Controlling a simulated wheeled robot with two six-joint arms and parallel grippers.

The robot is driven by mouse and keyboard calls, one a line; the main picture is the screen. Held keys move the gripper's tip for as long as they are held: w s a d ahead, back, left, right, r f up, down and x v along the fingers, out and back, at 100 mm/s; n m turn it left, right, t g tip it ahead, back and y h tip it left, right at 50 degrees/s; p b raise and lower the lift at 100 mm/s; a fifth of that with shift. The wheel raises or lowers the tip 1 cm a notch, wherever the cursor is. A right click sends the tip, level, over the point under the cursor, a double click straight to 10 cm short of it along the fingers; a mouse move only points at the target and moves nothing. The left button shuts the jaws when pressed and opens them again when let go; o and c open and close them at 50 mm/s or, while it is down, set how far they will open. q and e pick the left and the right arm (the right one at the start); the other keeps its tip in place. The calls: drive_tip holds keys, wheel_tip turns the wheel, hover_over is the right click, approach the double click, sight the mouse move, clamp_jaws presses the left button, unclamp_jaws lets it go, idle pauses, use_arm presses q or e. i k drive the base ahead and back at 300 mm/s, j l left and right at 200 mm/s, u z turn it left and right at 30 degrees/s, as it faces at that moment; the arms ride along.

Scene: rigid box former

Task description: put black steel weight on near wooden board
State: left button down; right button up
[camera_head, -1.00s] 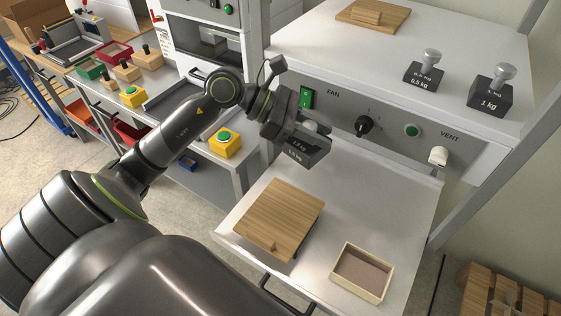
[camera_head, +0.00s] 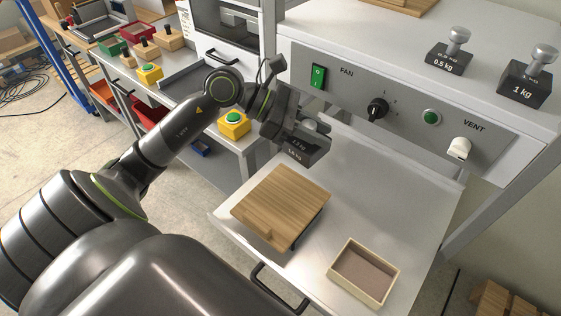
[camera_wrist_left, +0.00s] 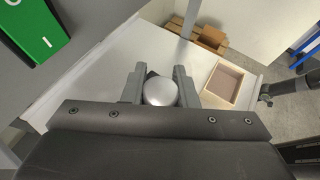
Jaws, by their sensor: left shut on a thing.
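The black steel weight (camera_head: 304,150) hangs from my left gripper (camera_head: 312,128), above the back left of the pulled-out metal shelf. My left gripper is shut on the weight's knob. My right gripper is not in view.
A 0.5 kg weight (camera_head: 449,55) and a 1 kg weight (camera_head: 525,82) stand on the upper surface. The panel with knobs (camera_head: 378,108) rises behind the shelf. The shelf's back middle is clear.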

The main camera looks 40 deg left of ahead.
sight(286, 195)
drive_tip(key=i+l+u, duration=0.1)
drive_tip(key=l+u, duration=0.75)
drive_tip(key=i+l, duration=0.05)
drive_tip(key=l, duration=0.05)
